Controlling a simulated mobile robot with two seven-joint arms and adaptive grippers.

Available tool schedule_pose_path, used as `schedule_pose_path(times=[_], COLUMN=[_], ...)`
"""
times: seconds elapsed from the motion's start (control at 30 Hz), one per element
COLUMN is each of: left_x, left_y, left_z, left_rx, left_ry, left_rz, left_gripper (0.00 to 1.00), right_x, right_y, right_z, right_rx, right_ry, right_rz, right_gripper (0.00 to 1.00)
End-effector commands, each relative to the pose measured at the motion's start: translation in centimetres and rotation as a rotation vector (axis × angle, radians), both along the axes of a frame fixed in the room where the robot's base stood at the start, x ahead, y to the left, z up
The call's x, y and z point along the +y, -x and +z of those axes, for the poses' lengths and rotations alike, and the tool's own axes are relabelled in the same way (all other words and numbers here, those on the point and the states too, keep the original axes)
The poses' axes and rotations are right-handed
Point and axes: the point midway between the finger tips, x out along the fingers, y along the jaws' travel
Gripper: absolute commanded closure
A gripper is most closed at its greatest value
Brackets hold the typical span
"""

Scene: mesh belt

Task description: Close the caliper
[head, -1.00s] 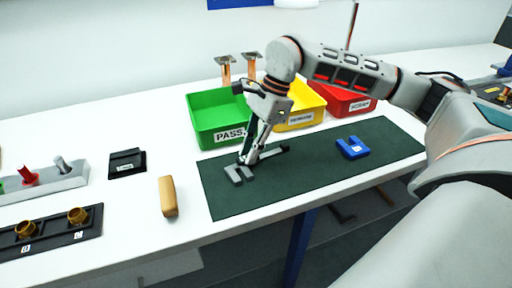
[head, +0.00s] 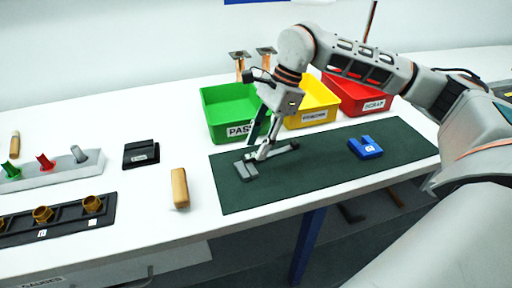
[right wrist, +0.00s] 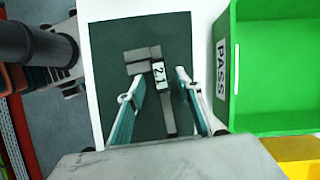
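The caliper (head: 246,170) lies on the dark green mat (head: 330,175), its grey jaws at the left and its dark beam running up to the right. In the right wrist view the caliper's two jaws (right wrist: 142,60) lie side by side with only a thin line between them. Its slider display (right wrist: 159,74) reads about 2.1. My right gripper (head: 258,154) is low over the caliper. In the right wrist view its fingers are open, one on each side of the beam and apart from it. My left gripper is out of view.
A blue notched block (head: 365,148) lies on the mat's right part. Green (head: 222,132), yellow (head: 318,117) and red (head: 373,109) bins stand behind the mat. A wooden-coloured bar (head: 180,188), a black box (head: 141,154) and gauge racks sit at the left.

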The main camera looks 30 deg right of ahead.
Motion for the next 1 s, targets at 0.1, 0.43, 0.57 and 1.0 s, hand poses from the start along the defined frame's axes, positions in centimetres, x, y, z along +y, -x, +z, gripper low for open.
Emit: schedule_pose_path(times=[0.1,0.43,0.57,1.0], left_x=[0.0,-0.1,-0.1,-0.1], left_y=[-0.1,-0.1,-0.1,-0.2], left_z=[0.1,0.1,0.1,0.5], left_rx=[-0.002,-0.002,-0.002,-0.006], left_ry=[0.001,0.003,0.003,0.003], left_rz=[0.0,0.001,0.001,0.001], left_gripper=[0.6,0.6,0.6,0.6], right_x=[-1.0,-3.2,-3.6,-4.6], right_y=[0.0,0.3,0.3,0.5], right_z=[2.4,7.9,8.9,9.2], right_rx=[-0.004,-0.003,-0.002,0.002], right_ry=[-0.001,-0.001,-0.001,0.0], right_rz=[-0.003,-0.001,0.0,-0.004], right_gripper=[0.65,0.65,0.65,0.89])
